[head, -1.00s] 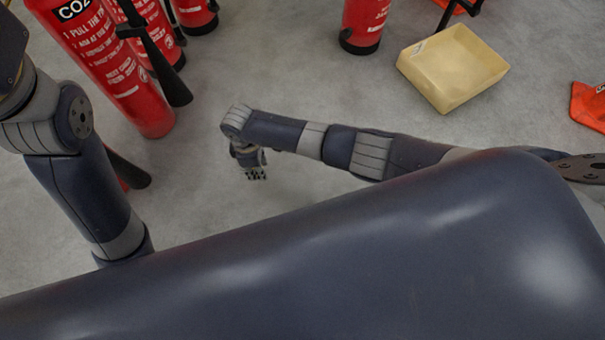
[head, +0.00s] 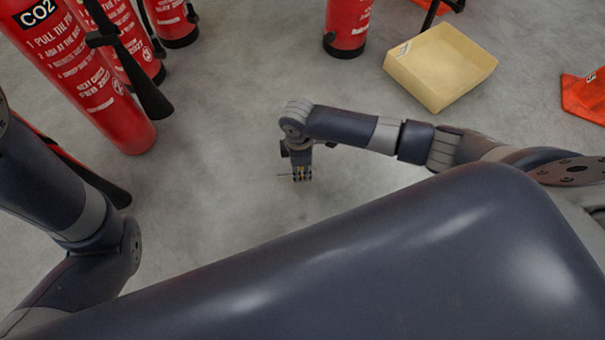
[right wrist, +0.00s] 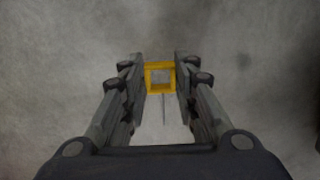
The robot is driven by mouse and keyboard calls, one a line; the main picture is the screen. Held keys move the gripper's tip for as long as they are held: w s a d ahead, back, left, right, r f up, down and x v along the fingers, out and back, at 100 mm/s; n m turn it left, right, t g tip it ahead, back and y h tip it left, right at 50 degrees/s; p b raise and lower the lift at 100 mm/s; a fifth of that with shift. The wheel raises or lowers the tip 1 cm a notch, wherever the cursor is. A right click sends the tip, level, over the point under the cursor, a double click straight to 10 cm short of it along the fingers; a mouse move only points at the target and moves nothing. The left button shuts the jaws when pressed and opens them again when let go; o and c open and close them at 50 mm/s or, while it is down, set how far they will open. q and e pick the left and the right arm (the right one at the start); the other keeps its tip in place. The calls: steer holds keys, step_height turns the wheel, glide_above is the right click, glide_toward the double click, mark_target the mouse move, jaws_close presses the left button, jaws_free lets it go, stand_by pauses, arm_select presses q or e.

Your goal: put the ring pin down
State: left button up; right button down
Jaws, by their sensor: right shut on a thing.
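My right gripper (head: 301,176) points down over the grey floor, left of the tray in the head view. In the right wrist view my right gripper (right wrist: 160,78) is shut on the ring pin (right wrist: 160,66), a yellow square ring with a thin grey shaft. In the head view the thin shaft of the ring pin (head: 284,175) sticks out left of the fingers; the rest is mostly hidden. Its height above the floor is hard to tell. My left arm comes in from the left, but its gripper is out of view.
A pale yellow tray (head: 440,68), looking empty, lies on the floor at the upper right. An orange cone (head: 586,97) is at the right edge. Red extinguishers (head: 95,85) stand at the upper left, another (head: 347,25) at the top middle. The middle floor (head: 225,130) is clear.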

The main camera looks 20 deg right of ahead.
mark_target(302, 171)
steer(key=shift+d+f+b, duration=0.15)
steer(key=shift+f+b, duration=1.7)
steer(key=shift+f, duration=0.05)
steer(key=shift+r, duration=0.1)
steer(key=c, duration=1.3)
jaws_free()
